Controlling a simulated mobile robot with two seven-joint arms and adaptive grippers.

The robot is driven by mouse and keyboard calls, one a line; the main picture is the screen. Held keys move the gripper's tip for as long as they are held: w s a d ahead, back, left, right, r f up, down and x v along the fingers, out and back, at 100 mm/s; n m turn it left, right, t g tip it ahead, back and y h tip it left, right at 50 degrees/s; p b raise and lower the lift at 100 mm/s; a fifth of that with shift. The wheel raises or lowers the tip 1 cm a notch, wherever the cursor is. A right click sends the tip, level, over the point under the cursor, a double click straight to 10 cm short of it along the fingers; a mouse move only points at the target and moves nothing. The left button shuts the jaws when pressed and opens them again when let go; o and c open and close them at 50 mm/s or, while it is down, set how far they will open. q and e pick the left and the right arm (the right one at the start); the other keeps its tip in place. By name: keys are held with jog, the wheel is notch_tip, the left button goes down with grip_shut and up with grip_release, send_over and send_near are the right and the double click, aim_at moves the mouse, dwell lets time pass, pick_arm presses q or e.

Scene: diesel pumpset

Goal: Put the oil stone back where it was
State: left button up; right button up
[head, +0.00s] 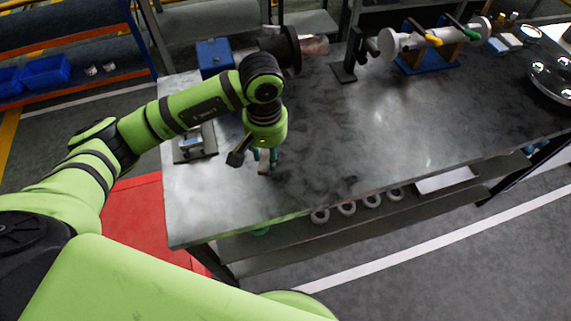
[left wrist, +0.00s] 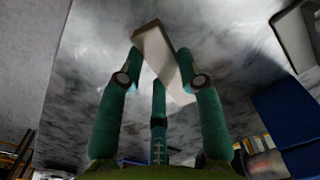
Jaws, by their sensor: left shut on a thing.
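My left gripper (head: 265,157) is above the near left part of the metal workbench (head: 330,170), fingers pointing down. It is shut on the oil stone (head: 264,171), a small pale block that shows just below the fingertips. In the left wrist view the oil stone (left wrist: 160,52) is a pale slab with a brown edge, tilted between the green fingers (left wrist: 163,85). I cannot tell whether its lower end touches the bench top. My right gripper is not in view.
A small device on a grey plate (head: 194,143) stands left of the gripper. A blue box (head: 214,57) and a dark vise-like tool (head: 281,47) are behind. A white cylinder on a blue stand (head: 428,58) is at the back right. The bench's middle is clear.

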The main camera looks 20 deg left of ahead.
aim_at(286, 179)
pick_arm(q)
jog(key=d, duration=0.1)
jog(key=d+f, duration=0.1)
jog(key=d+p, duration=0.1)
jog(key=shift+w+d+f, duration=0.15)
jog(key=shift+f, duration=0.2)
jog(key=shift+d+f, duration=0.4)
jog(key=shift+f, duration=0.1)
notch_tip(286, 179, down, 3)
jog(key=shift+f+p, duration=0.15)
jog(key=shift+p, duration=0.75)
jog(key=shift+f, duration=0.5)
jog(key=o, duration=1)
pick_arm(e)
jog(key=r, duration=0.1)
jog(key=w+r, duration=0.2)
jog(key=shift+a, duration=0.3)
